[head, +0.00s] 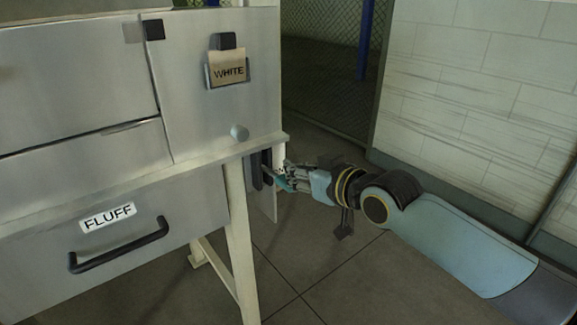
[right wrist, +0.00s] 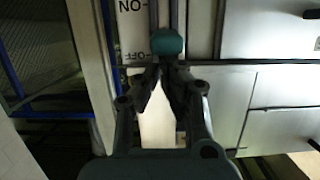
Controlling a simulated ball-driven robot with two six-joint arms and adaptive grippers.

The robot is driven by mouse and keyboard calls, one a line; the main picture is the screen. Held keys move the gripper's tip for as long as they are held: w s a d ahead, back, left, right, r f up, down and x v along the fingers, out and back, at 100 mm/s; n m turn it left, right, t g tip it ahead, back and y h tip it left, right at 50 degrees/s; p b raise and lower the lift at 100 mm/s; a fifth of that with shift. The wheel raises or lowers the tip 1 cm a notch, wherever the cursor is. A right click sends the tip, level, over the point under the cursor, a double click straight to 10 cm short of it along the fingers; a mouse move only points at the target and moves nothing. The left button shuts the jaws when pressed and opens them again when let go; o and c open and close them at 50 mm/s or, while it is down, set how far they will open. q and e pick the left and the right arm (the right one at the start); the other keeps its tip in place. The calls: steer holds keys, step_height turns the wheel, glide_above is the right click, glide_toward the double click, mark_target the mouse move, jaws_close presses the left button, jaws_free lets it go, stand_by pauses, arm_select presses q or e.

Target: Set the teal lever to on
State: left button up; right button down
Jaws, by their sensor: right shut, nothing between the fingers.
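The teal lever's round knob (right wrist: 167,42) shows in the right wrist view, in front of a dark vertical slot. A white panel (right wrist: 133,22) beside it carries an ON mark at the top and an OFF mark lower down. The knob is level with a spot nearer the OFF mark. My right gripper (right wrist: 168,72) is shut and empty, its fingertips just below the knob in that view; I cannot tell if they touch it. In the head view the lever (head: 282,183) is a small teal piece at the machine's side, partly hidden by my right gripper (head: 287,176). My left gripper is out of view.
The grey machine has a FLUFF drawer (head: 150,235) with a black handle, a WHITE card (head: 228,70) in a holder, and a pale leg (head: 240,240). A light wall (head: 490,90) stands at the right. Tiled floor (head: 310,270) below my right arm is clear.

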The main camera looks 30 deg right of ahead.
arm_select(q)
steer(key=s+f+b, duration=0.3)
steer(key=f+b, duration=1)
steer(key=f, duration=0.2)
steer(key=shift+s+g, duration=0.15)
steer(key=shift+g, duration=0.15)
arm_select(e)
step_height(320, 180, down, 8)
steer(key=t, duration=0.5)
steer(key=shift+s+r, duration=0.2)
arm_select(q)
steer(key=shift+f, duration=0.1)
arm_select(e)
steer(key=shift+r, duration=0.1)
